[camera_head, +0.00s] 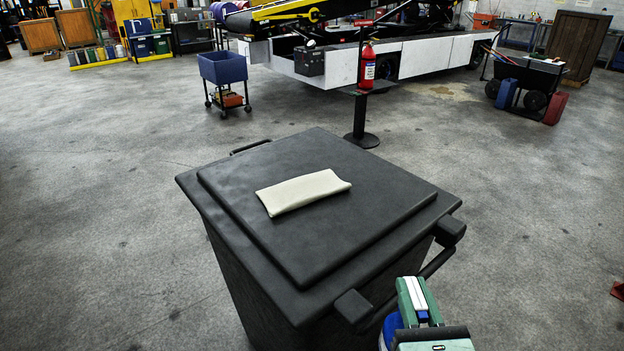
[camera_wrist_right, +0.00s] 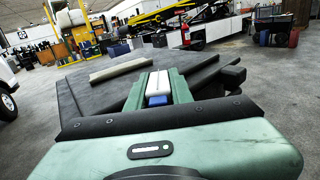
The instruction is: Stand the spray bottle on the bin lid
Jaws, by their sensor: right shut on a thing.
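The dark bin lid (camera_head: 270,215) fills the middle of the head view, with its flat raised top facing up. It also shows in the right wrist view (camera_wrist_right: 92,95), beyond the gripper. My green right gripper (camera_head: 415,292) is beside the bin's near right corner, by the handle bar. It is shut on the spray bottle (camera_head: 389,333), of which a blue part shows low beside the gripper. White and blue parts (camera_wrist_right: 158,84) show between the fingers in the right wrist view. Most of the bottle is hidden, so its tilt is unclear. My left gripper is not in view.
A folded beige cloth (camera_head: 303,192) lies on the middle of the lid; the lid around it is bare. The bin's handle bar (camera_head: 437,263) sticks out at the right. A fire extinguisher (camera_head: 367,66) on a stand is behind the bin. Open floor surrounds the bin.

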